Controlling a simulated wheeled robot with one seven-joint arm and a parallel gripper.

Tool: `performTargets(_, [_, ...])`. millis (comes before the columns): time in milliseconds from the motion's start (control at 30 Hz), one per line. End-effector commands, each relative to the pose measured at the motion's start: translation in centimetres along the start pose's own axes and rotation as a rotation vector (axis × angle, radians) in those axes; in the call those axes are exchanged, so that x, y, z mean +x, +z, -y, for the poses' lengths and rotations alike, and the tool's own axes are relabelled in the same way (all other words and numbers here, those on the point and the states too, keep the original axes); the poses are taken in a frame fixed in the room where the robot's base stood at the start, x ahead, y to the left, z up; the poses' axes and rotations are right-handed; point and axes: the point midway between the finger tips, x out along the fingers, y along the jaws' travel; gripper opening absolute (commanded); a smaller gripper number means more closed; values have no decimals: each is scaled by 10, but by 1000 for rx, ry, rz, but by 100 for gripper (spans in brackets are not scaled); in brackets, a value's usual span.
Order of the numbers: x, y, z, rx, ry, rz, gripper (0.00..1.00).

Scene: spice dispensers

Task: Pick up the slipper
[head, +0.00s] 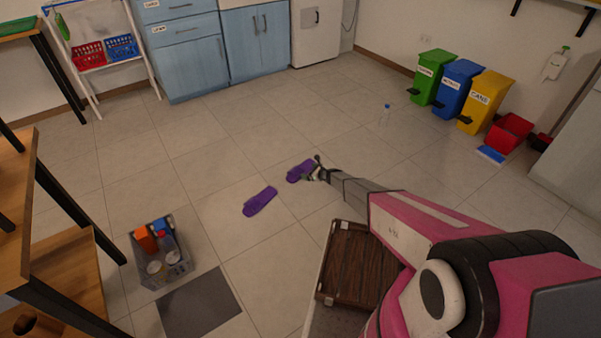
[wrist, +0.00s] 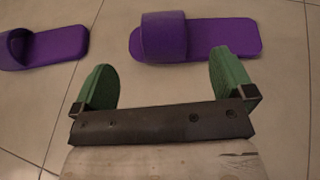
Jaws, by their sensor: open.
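Two purple slippers lie on the tiled floor. One slipper (head: 297,172) is right by my gripper (head: 317,169) in the head view, partly hidden behind it. In the wrist view this slipper (wrist: 215,36) is just beyond the two green fingertips, its strap toward the left. My gripper (wrist: 167,80) is open and empty, with bare floor between its fingers. The other slipper (head: 260,201) lies to the left in the head view. It also shows at the upper left of the wrist view (wrist: 50,44), cut off by the edge.
A grey crate (head: 182,273) with cleaning items stands at the lower left, near a dark mat (head: 199,303). Green (head: 433,75), blue (head: 459,85) and yellow (head: 486,100) bins stand at the right wall. The floor around the slippers is clear.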

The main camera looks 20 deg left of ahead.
Motion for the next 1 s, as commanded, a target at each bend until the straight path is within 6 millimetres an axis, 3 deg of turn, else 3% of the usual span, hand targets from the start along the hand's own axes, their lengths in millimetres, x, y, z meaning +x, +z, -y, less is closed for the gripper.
performTargets(33, [13,-9,1,36,-10,5,100])
performTargets(167, [25,-15,0,81,-23,13,100])
performTargets(500, [70,-14,2,80,-24,14,100])
performTargets(767, [86,-14,2,79,-23,13,100])
performTargets(1000, [120,-16,3,78,-23,13,100])
